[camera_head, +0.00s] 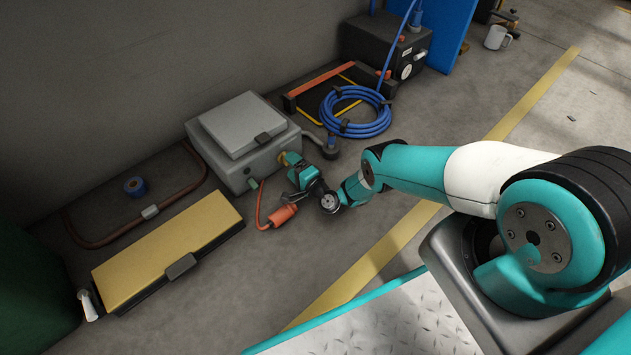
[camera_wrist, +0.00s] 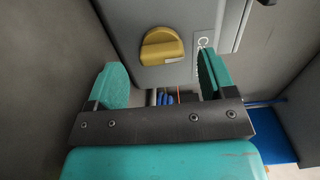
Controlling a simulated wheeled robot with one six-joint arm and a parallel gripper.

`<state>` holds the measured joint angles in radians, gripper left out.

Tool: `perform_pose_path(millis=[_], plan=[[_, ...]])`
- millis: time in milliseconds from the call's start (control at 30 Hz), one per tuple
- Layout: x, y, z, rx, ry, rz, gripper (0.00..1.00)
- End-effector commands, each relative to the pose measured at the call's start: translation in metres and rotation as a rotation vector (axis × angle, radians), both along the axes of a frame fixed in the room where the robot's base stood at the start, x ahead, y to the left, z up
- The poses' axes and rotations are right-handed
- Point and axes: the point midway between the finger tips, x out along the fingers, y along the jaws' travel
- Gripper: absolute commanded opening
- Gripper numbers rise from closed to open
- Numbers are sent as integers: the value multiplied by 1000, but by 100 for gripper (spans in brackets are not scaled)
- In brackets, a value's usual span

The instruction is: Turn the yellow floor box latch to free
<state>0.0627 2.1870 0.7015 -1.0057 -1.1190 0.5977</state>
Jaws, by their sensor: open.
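The yellow latch (camera_wrist: 162,46) is a rounded knob on the side of a grey floor box (camera_head: 231,163). My gripper (camera_wrist: 161,66) is open, with one teal finger to each side of the latch in the wrist view. The latch appears beyond the fingertips, and I see no contact. A pale label with a ring-like mark (camera_wrist: 202,44) sits to the right of the latch.
An orange plug (camera_head: 283,214) with its cable lies below the box. A yellow-topped flat case (camera_head: 165,245) lies to the left. A coiled blue hose (camera_head: 355,112) and a dark box (camera_head: 384,45) stand behind. Open floor lies around the yellow floor line (camera_head: 375,262).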

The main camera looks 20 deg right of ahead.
Motion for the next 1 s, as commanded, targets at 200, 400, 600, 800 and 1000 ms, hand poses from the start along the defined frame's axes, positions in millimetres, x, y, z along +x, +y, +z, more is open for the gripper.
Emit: perform_pose_path(millis=[200, 400, 600, 800, 1000], plan=[[-55, -19, 7, 3, 5, -6, 77], [-102, -34, 4, 2, 4, -7, 77], [-132, -44, 2, 0, 2, -6, 77], [-143, -47, 1, -1, 0, -3, 77], [-143, -47, 1, -1, 0, -2, 77]])
